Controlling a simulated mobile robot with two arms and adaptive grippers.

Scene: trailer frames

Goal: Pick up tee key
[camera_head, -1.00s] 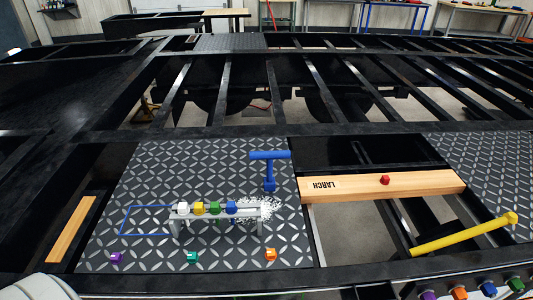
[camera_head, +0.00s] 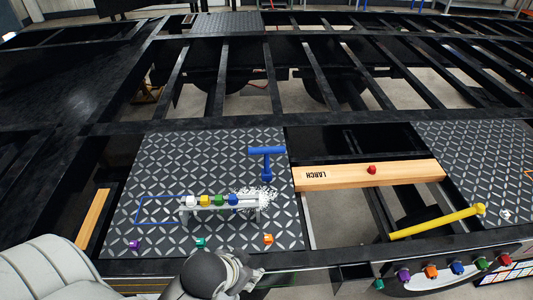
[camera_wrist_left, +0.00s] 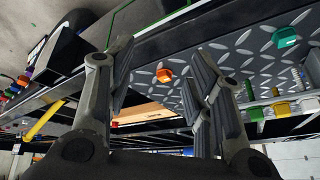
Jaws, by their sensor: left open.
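My left gripper (camera_head: 250,276) is at the plate's front edge, in front of the rack and apart from the tee key. In the left wrist view its two fingers (camera_wrist_left: 163,65) are spread with nothing between them. I cannot make out the tee key in that view. My right gripper is not in view.
A wooden plank marked LARCH (camera_head: 340,176) bears a red piece (camera_head: 372,170). Purple (camera_head: 135,244), teal (camera_head: 200,242) and orange (camera_head: 268,239) pieces lie along the plate's front. Open gaps lie between black beams.

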